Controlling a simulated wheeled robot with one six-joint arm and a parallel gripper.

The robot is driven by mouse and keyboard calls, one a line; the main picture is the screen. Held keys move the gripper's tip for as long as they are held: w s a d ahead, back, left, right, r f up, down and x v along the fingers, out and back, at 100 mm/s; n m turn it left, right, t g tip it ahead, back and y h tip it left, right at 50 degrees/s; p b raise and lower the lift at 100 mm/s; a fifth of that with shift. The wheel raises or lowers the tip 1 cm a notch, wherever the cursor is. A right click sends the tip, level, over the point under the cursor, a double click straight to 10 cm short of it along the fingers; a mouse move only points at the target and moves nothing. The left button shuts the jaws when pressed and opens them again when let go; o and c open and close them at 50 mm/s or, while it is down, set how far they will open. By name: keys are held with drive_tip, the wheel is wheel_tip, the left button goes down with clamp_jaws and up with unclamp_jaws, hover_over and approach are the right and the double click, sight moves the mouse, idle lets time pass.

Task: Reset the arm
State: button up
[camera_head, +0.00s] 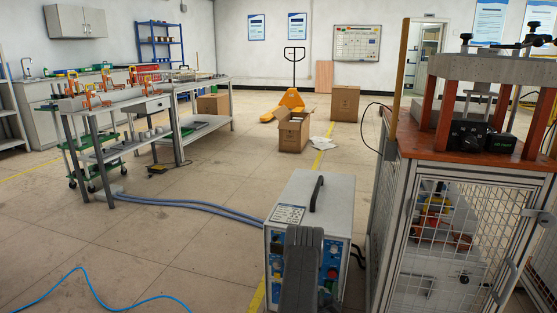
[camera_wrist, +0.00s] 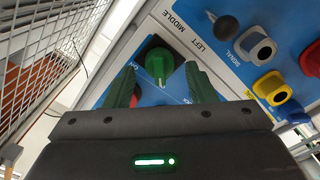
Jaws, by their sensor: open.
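The induction heater (camera_head: 325,200) is a white box with a black top handle and a blue front panel, standing in the lower middle of the head view. My arm covers part of its front there. In the wrist view, the blue control panel (camera_wrist: 205,60) fills much of the picture. A green rotary knob (camera_wrist: 159,63) on a black square plate is near the middle. My gripper (camera_wrist: 160,68) has its two green fingers spread, one at each side of the knob. I see no contact with it. In the head view my gripper cannot be made out.
A metal-framed mesh cage (camera_head: 440,240) with a red-brown top stands close to the heater's right. Blue hoses (camera_head: 190,205) run across the floor to a workbench (camera_head: 115,105) at left. Cardboard boxes (camera_head: 293,131) stand farther back. The left foreground floor is mostly clear, with a blue cable.

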drive_tip(key=p+v, duration=0.5)
drive_tip(key=v, duration=0.9)
drive_tip(key=b+x, duration=0.5)
drive_tip(key=x, duration=0.9)
drive_tip(key=m, duration=0.4)
drive_tip(key=shift+d+m, duration=0.1)
drive_tip(key=shift+m, duration=0.2)
drive_tip(key=m, duration=0.4)
drive_tip(key=shift+s+d+m, duration=0.1)
drive_tip(key=shift+m, duration=0.2)
drive_tip(key=m, duration=0.5)
drive_tip(key=shift+d+m, duration=0.1)
drive_tip(key=shift+m, duration=0.2)
drive_tip(key=shift+d+m, duration=0.1)
drive_tip(key=shift+m, duration=1.6)
drive_tip(key=shift+s+f, duration=0.1)
